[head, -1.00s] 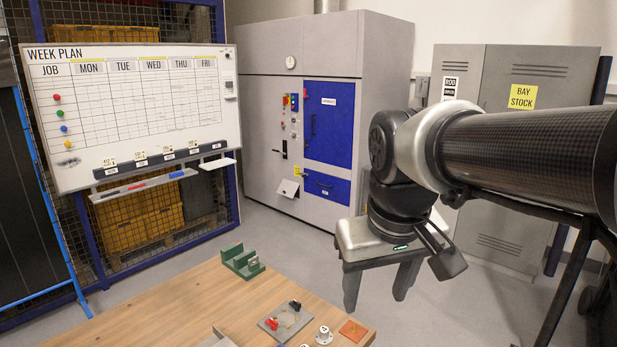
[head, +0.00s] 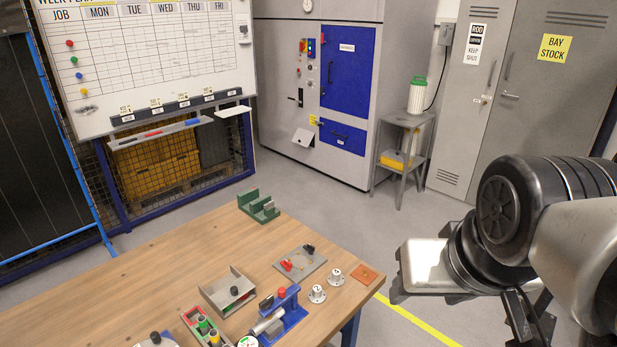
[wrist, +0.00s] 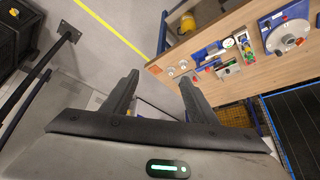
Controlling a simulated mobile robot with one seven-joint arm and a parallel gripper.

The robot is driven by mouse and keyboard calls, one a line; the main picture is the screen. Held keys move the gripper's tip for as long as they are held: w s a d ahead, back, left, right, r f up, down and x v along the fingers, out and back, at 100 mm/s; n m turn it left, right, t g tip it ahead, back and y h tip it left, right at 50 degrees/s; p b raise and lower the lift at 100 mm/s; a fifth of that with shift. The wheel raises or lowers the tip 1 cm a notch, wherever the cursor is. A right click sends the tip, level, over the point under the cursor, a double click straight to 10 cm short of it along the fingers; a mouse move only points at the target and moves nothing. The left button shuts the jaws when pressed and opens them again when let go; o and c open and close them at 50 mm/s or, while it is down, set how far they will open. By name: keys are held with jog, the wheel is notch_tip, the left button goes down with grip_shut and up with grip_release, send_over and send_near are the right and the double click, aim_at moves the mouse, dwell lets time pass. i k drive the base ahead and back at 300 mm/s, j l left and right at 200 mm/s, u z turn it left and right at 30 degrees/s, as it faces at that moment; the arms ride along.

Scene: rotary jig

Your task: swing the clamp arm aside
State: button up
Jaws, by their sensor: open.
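The rotary jig shows in the wrist view at the upper right, as a round grey disc (wrist: 288,38) with small dark and red parts, on a blue base (wrist: 271,20). In the head view, only a grey piece with a dark knob (head: 155,339) shows at the bottom edge, probably the same jig. I cannot make out the clamp arm clearly or tell its angle. My gripper (wrist: 158,78) is open and empty, with both fingers apart in the wrist view. In the head view my silvery hand (head: 428,268) is right of the bench, away from the jig; its fingertips are mostly hidden.
The wooden bench (head: 140,275) carries a green bracket (head: 257,206), a grey plate with red and black parts (head: 300,264), a blue fixture (head: 290,310), white knobs and a grey tray (head: 215,292). A small stand (head: 405,150) and lockers are behind. The bench's left part is clear.

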aim_at(284, 295)
jog(key=u, duration=0.4)
jog(key=i+l+u, duration=0.1)
jog(key=u, duration=0.3)
jog(key=l+u, duration=0.1)
jog(key=u, duration=0.75)
jog(key=l, duration=0.25)
jog(key=i+l, duration=0.15)
jog(key=l, duration=0.1)
